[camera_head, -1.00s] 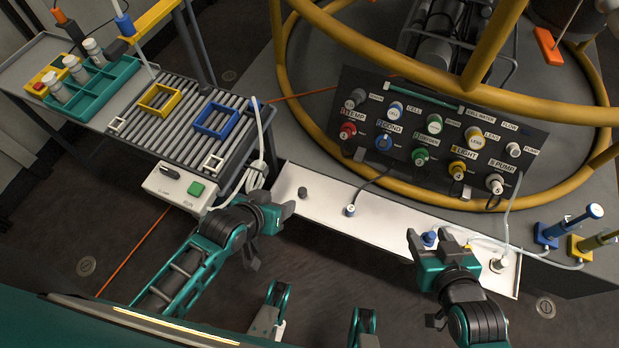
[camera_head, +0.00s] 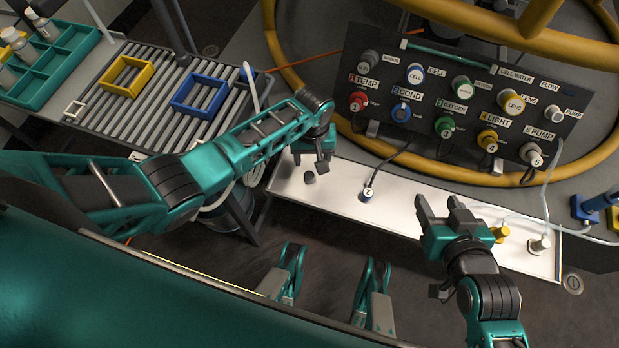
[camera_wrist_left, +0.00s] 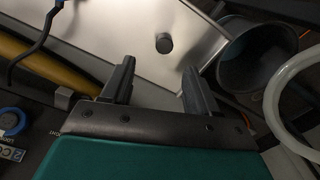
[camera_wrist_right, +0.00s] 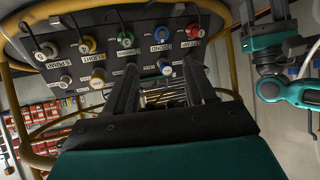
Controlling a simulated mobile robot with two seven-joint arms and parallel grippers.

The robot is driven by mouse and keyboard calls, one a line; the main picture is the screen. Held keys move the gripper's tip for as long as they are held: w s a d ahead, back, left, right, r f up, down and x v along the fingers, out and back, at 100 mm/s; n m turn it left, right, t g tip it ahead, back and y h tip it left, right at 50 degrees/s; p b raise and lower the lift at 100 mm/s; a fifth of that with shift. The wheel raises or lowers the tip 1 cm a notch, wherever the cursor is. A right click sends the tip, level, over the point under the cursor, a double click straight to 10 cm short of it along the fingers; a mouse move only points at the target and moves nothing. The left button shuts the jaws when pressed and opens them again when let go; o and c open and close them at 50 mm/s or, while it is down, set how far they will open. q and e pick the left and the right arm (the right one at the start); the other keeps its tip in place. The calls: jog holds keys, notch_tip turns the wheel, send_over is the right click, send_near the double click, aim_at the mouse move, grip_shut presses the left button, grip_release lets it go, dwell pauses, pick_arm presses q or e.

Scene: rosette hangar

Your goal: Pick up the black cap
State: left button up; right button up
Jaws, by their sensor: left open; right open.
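The black cap (camera_head: 309,177) is a small dark cylinder on the white tray (camera_head: 340,207), near the tray's left end. In the left wrist view the cap (camera_wrist_left: 164,43) lies beyond the fingertips, roughly in line with the gap between them. My left gripper (camera_head: 309,160) is open and empty, just behind the cap in the head view; it also shows in the left wrist view (camera_wrist_left: 158,70). Its height over the tray is hard to tell. My right gripper (camera_head: 438,202) is open and empty over the tray's right part, and faces the panel in its wrist view (camera_wrist_right: 160,65).
A black cable with a blue-marked plug (camera_head: 367,193) stands right of the cap. A yellow cap (camera_head: 500,233) and a white connector (camera_head: 540,244) are at the tray's right end. The connector panel (camera_head: 460,105) rises behind. A dark bucket (camera_wrist_left: 254,52) is beside the tray's left end.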

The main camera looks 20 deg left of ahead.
aim_at(309, 175)
pick_arm(q)
notch_tip(309, 175, down, 3)
jog(key=shift+b, duration=0.55)
jog(key=shift+f, duration=0.35)
jog(key=shift+a+f+b, duration=0.1)
jog(key=shift+f+b, duration=0.25)
jog(key=shift+b, duration=0.05)
jog(key=f, duration=0.1)
jog(key=f+b, duration=0.2)
jog(key=shift+s+a+f, duration=0.15)
jog(key=shift+a+f, duration=0.1)
jog(key=shift+f, duration=0.05)
jog(key=shift+f+b, duration=0.35)
jog(key=shift+b, duration=0.1)
jog(key=shift+r, duration=0.1)
grip_shut()
pick_arm(e)
jog(key=f, duration=0.1)
jog(key=a+f, duration=0.1)
jog(key=f, duration=0.1)
jog(key=shift+w+a, duration=0.2)
jog(key=shift+w, duration=0.1)
pick_arm(q)
jog(key=shift+r, duration=0.15)
pick_arm(e)
jog(key=shift+r, duration=0.15)
